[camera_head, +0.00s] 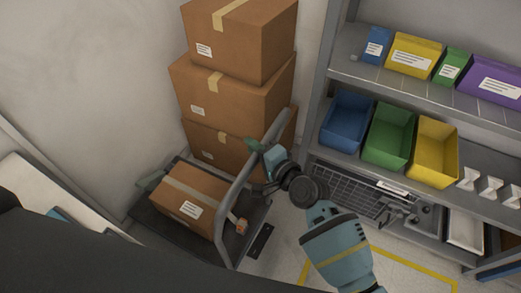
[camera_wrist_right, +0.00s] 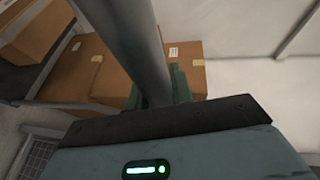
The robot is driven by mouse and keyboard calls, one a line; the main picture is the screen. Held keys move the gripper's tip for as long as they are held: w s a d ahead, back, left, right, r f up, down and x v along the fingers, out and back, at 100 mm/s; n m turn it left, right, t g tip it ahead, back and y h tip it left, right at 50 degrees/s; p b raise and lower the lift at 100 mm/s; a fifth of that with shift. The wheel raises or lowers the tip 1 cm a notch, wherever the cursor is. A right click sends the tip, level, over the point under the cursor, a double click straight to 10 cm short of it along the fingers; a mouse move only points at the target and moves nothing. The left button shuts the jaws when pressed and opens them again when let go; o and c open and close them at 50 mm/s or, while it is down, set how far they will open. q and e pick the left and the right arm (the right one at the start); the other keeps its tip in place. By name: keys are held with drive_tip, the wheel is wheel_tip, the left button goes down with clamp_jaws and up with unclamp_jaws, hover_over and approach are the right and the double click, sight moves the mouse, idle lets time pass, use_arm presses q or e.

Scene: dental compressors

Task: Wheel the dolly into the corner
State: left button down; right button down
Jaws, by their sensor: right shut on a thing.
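The dolly (camera_head: 234,244) has a dark flat bed and a grey tube handle (camera_head: 238,186) that rises on its right side. A taped brown box (camera_head: 177,195) with a white label lies on the bed. My right gripper (camera_head: 259,148) is shut on the upper part of the handle. In the right wrist view the grey handle tube (camera_wrist_right: 147,45) runs down between the green fingers (camera_wrist_right: 158,88), which partly hide behind the gripper body. My left gripper does not show in either view.
A stack of cardboard boxes (camera_head: 232,95) stands against the wall behind the dolly. A grey shelf unit (camera_head: 345,60) with blue, green and yellow bins (camera_head: 390,133) stands at the right. A white-topped surface (camera_head: 40,200) is at the left. Yellow tape (camera_head: 425,272) marks the floor.

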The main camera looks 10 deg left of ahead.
drive_tip(key=shift+a+r, duration=0.1)
drive_tip(key=shift+r, duration=0.05)
drive_tip(key=c, duration=1.5)
unclamp_jaws()
drive_tip(key=shift+c, duration=0.2)
drive_tip(key=o, duration=0.3)
drive_tip(key=shift+w+a, duration=0.1)
drive_tip(key=shift+a, duration=0.1)
drive_tip(key=shift+d, duration=0.2)
drive_tip(key=v, duration=0.7)
drive_tip(key=shift+s+d+p, duration=0.2)
drive_tip(key=shift+s+p, duration=0.15)
drive_tip(key=shift+p, duration=0.1)
